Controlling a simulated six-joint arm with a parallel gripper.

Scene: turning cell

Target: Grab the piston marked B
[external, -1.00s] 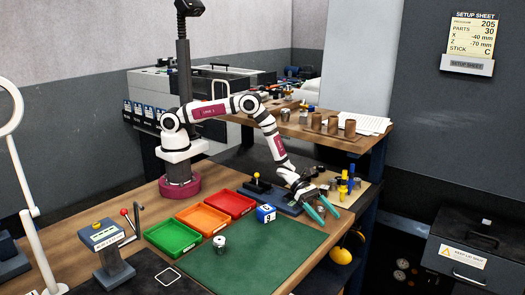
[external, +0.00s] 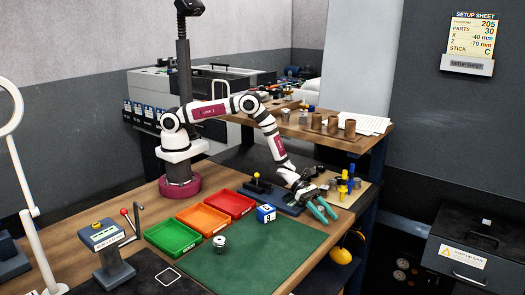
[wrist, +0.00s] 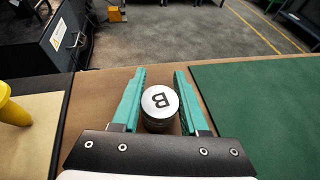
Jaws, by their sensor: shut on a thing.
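The piston marked B (wrist: 160,100) stands between my green fingers in the wrist view, with its pale round top and black letter showing. My gripper (wrist: 159,73) is shut on it, one finger on each side. In the external view my gripper (external: 327,212) is low at the right edge of the bench, and the piston cannot be made out there.
The green mat (external: 270,255) lies left of my gripper, with another piston (external: 220,243) on it. Yellow and blue posts (external: 344,190) stand close behind my gripper.

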